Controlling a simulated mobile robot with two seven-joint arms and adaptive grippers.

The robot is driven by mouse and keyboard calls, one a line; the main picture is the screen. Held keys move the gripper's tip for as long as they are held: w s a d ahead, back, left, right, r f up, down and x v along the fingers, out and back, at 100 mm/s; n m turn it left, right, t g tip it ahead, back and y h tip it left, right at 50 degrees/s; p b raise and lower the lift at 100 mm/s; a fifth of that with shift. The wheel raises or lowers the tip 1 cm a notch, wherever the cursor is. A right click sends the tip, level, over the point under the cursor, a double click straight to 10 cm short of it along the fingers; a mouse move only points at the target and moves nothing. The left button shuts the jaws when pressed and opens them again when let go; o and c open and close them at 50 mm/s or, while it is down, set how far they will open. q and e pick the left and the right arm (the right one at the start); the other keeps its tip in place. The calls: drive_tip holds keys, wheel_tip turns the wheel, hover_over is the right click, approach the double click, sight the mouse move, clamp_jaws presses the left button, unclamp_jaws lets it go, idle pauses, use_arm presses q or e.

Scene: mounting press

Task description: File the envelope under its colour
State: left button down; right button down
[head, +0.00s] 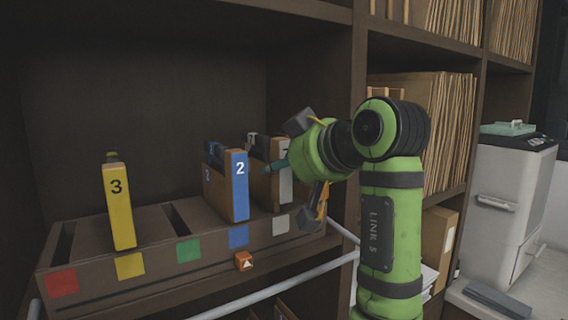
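A wooden sorter (160,273) stands on the shelf with slots marked by red, yellow, green, blue and pale grey squares. A yellow file marked 3 (118,205) stands at the yellow square. A blue-fronted file marked 2 (238,185) stands behind the blue square. A grey-fronted file (281,180) stands behind the grey square, partly hidden by my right gripper. The slots at red and green look empty. My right gripper (303,165) is in front of the grey file with its fingers spread. I cannot make out an envelope. My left gripper is not in view.
The shelf's upright (345,75) stands close behind my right arm. Packed paper files (450,130) fill the shelves at right. A grey-white machine (505,200) stands on a counter at far right. A small orange triangle tag (244,261) sits at the sorter's front.

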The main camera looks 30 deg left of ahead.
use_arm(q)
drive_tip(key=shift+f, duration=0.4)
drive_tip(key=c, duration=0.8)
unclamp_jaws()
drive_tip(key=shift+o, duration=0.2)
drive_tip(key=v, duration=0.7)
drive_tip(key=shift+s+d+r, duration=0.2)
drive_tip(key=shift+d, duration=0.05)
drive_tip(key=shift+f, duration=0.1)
